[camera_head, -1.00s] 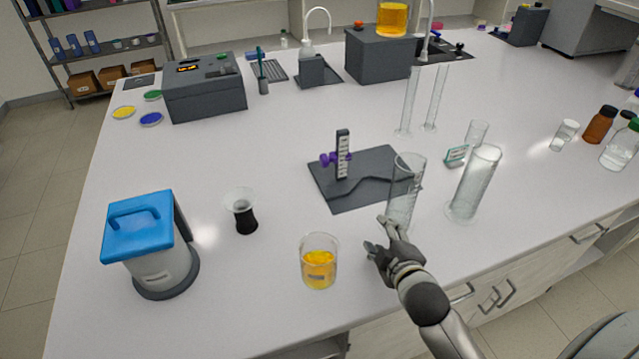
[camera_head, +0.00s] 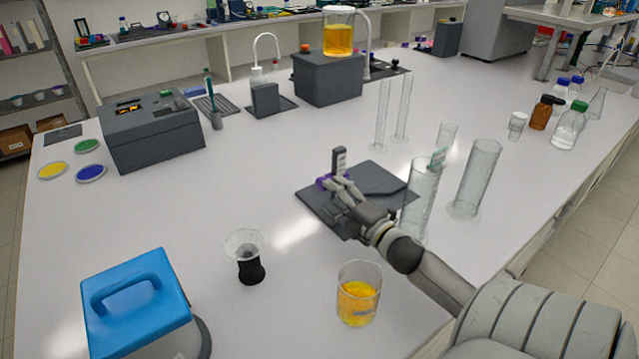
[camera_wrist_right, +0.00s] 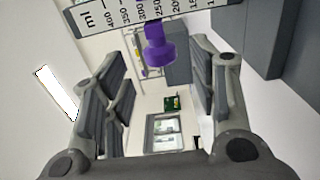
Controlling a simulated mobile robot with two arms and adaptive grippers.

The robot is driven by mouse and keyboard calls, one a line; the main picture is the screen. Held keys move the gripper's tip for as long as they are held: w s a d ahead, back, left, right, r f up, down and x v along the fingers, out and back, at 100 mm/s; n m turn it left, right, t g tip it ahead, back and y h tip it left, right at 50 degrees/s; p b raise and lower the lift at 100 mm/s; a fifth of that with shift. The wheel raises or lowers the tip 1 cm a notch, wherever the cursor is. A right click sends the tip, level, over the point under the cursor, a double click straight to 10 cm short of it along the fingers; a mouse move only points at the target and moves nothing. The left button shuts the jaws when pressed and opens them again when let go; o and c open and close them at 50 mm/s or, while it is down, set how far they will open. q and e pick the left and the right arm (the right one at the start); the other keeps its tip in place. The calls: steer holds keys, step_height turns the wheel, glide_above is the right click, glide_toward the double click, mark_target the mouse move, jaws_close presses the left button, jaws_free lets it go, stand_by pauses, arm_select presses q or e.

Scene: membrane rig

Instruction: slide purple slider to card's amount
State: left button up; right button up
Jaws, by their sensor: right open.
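The purple slider (camera_head: 323,183) sits on an upright dark post with a white scale (camera_head: 339,160), standing on a dark grey plate (camera_head: 372,176). In the right wrist view the purple slider's knob (camera_wrist_right: 158,48) lies between the open fingers, just beyond them. It overlaps the ml scale (camera_wrist_right: 122,20) near the 250 and 300 marks; its exact reading is unclear. My right gripper (camera_head: 336,195) is open and empty, close in front of the slider and partly hiding it. It also shows in the wrist view (camera_wrist_right: 160,88). A small card (camera_head: 438,157) stands behind a glass cylinder; its text is unreadable.
Clear glass cylinders (camera_head: 475,180) stand right of the plate, one close beside my right arm. A beaker of orange liquid (camera_head: 357,295) and a black-based funnel-like vessel (camera_head: 250,262) stand in front. The table left of the plate is clear.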

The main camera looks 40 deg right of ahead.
mark_target(321, 190)
steer(key=w, duration=0.4)
steer(key=shift+d+r, duration=0.1)
steer(key=shift+w+p, duration=0.3)
steer(key=shift+w, duration=0.1)
steer(key=shift+w+d, duration=0.1)
steer(key=shift+w, duration=0.5)
steer(key=c, duration=1)
jaws_close()
arm_select(q)
steer(key=shift+w+a+r, duration=0.25)
steer(key=shift+w+a, duration=0.1)
steer(key=shift+w, duration=0.2)
steer(key=shift+w+a+r, duration=0.2)
steer(key=shift+w+a, duration=0.15)
steer(key=shift+w, duration=0.2)
